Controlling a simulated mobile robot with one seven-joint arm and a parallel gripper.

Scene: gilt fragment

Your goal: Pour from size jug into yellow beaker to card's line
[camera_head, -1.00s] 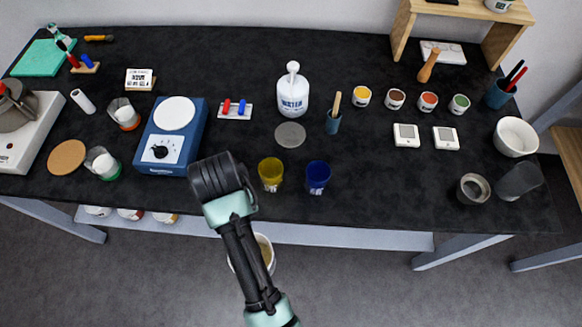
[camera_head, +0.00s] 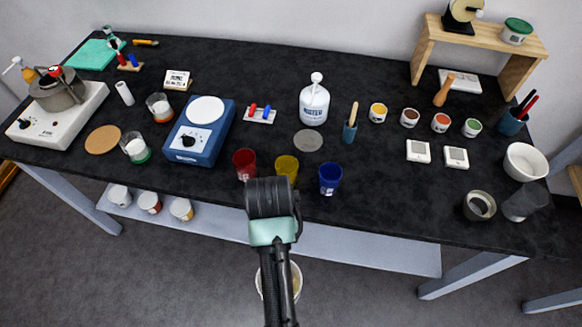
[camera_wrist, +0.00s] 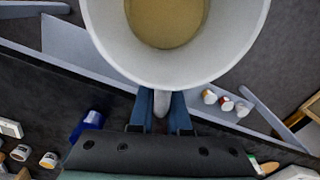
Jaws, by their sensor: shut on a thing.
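My gripper (camera_wrist: 162,108) is shut on the handle of the white size jug (camera_wrist: 250,30) in the wrist view. The jug holds yellow-brown liquid (camera_wrist: 167,20). In the head view the jug (camera_head: 298,281) shows partly behind my arm, out past the table's front edge; the fingers are hidden there. The yellow beaker (camera_head: 287,165) stands near the front edge, its lower part hidden by my arm. A small card (camera_head: 177,80) with dark print stands at the back left; its text is too small to read.
A red beaker (camera_head: 244,162) stands left of the yellow one and a blue beaker (camera_head: 330,178) right of it. Black tabletop (camera_head: 390,195) to the right is clear.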

